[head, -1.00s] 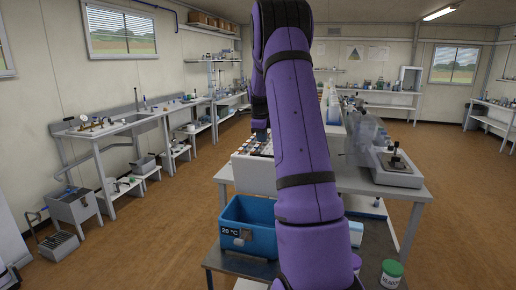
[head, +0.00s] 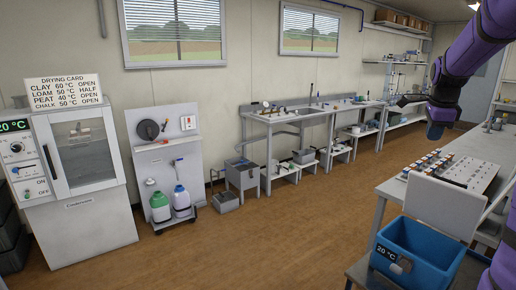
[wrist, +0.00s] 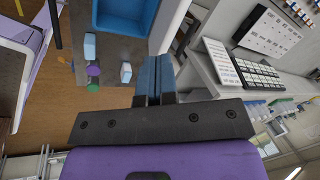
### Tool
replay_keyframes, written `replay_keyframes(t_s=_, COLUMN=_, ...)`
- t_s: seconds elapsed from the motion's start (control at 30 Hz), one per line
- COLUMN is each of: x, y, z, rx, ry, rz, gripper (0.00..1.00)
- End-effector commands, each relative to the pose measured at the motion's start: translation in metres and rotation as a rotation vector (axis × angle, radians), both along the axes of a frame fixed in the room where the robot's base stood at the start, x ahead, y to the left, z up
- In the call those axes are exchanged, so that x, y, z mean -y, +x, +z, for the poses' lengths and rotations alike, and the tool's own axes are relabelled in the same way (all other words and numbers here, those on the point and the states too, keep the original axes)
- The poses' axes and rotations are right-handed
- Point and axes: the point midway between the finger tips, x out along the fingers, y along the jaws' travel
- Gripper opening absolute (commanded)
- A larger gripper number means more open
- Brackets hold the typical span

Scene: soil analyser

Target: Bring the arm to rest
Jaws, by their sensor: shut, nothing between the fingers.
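My purple arm (head: 462,58) reaches in from the right edge of the head view. The fingers appear clear of the bench and the tub.
A blue tub (head: 418,252) marked 20 °C stands on a low table at lower right. The bench (head: 395,192) carries the sample rack (head: 455,170). A drying oven (head: 85,160) and a bottle cart (head: 168,165) stand at left. The brown floor between is clear.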

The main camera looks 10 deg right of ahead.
Motion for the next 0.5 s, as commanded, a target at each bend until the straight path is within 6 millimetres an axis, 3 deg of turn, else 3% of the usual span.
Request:
replay_keyframes(t_s=0.03, x=-0.026, y=-0.005, z=0.011, rx=0.001, ry=-0.014, rz=0.094, gripper=0.0)
replay_keyframes(t_s=0.2, x=-0.099, y=-0.029, z=0.034, rx=-0.008, ry=-0.069, rz=0.419, gripper=0.0)
replay_keyframes(t_s=0.5, x=-0.21, y=-0.094, z=0.053, rx=-0.022, ry=-0.198, rz=0.987, gripper=0.0)
